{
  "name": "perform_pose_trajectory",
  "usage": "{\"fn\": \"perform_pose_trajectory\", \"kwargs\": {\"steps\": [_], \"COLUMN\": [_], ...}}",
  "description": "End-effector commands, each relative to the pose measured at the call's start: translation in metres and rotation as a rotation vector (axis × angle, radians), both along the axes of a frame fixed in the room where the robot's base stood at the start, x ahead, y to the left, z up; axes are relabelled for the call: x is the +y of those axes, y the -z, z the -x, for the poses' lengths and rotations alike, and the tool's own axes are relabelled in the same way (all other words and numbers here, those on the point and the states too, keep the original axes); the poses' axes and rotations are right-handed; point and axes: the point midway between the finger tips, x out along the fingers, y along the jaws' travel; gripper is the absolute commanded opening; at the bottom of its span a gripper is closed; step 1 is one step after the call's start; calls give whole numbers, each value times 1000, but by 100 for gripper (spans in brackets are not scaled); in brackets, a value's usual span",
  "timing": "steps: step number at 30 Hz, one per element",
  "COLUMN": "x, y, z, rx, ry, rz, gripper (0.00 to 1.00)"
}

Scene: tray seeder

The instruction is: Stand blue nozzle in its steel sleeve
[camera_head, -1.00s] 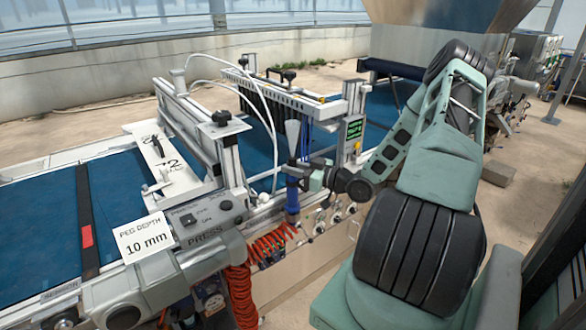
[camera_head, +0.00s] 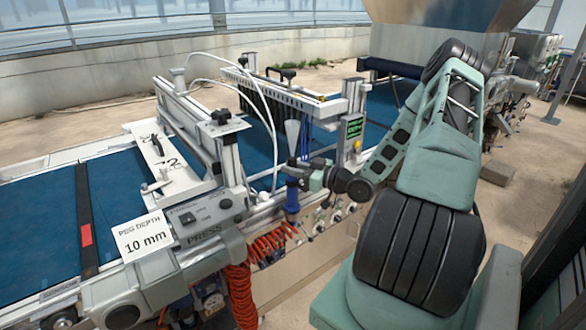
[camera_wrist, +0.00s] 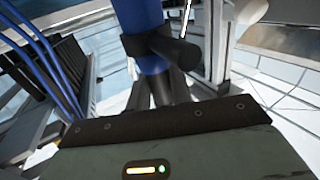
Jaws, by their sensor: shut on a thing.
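The blue nozzle (camera_head: 292,201) hangs upright beside the machine's front rail, with a pale grey cone above it in the head view. My gripper (camera_head: 300,175) is shut around the nozzle's upper part, coming in from the right. In the wrist view the blue nozzle body (camera_wrist: 152,65) stands between my dark fingers (camera_wrist: 165,75). Its lower end is hidden there by my gripper's body. I cannot make out the steel sleeve for certain in either view, nor whether the nozzle's tip touches it.
An orange coiled hose (camera_head: 240,285) hangs below the rail, close left of the nozzle. The press unit (camera_head: 205,220) and its upright frame stand left. A toothed bar (camera_head: 285,95) and blue tubes are behind. A "PEG DEPTH 10 mm" card (camera_head: 143,238) lies front left.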

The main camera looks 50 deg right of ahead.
Motion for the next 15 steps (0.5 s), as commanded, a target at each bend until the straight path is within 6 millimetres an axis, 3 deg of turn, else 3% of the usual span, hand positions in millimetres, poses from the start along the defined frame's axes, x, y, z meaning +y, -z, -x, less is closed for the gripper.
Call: {"fn": "perform_pose_trajectory", "kwargs": {"steps": [12,13,15], "x": [0,0,0], "y": [6,6,6], "z": [0,0,0], "rx": [-1,-1,-1], "ry": [0,0,0], "rz": [0,0,0], "gripper": [0,24,44]}}
